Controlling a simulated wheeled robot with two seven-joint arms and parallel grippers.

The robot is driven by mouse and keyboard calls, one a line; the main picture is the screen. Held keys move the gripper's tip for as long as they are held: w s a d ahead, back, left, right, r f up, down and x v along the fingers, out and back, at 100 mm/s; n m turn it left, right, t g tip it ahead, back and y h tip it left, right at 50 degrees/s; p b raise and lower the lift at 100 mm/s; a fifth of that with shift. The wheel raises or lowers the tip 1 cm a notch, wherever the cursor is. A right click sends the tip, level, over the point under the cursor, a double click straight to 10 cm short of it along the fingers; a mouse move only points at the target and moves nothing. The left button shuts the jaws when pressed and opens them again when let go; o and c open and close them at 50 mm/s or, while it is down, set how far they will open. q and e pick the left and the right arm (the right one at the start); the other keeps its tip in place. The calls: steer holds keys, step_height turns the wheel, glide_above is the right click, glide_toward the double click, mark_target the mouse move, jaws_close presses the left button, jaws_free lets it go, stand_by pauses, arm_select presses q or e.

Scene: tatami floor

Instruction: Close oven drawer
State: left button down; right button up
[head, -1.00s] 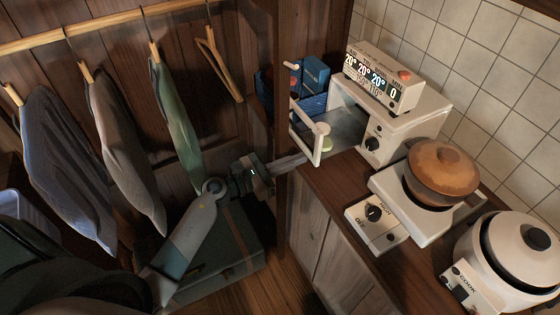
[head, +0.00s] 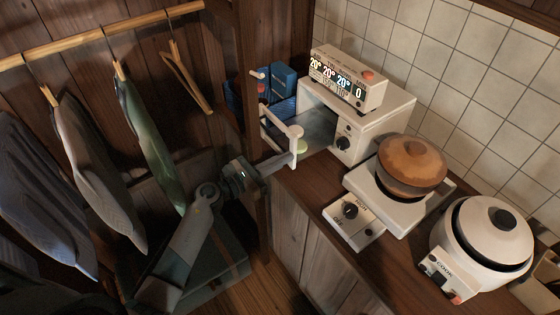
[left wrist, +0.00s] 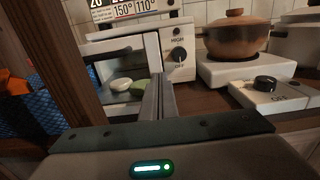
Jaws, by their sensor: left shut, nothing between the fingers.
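The white oven (head: 391,112) stands on the wooden counter, its front open. Its white-framed door (head: 268,128) hangs out on the left, with a round knob end near the gripper. My left gripper (head: 287,160) is shut and empty, its fingertips close to the lower end of the door frame; whether they touch I cannot tell. In the left wrist view the shut fingers (left wrist: 158,97) point at the oven's open mouth. A pale round item and a green one (left wrist: 139,86) lie inside. The oven dial (left wrist: 179,54) is right of the opening. My right gripper is not in view.
A flip-number timer (head: 345,78) sits on the oven. A hotplate with a brown pot (head: 411,168) and a rice cooker (head: 482,237) stand to the right. A wooden post (head: 248,80) and blue crate (head: 284,100) are near the door. Clothes hang at left.

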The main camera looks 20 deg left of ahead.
mark_target(321, 149)
arm_select(q)
steer(key=b+x, duration=0.4)
steer(key=x, duration=1)
steer(key=shift+w+f+b, duration=0.1)
steer(key=shift+b, duration=0.2)
steer(key=shift+w+d, duration=0.35)
steer(key=shift+w, duration=0.05)
steer(key=shift+r, duration=0.3)
steer(key=shift+r, duration=0.1)
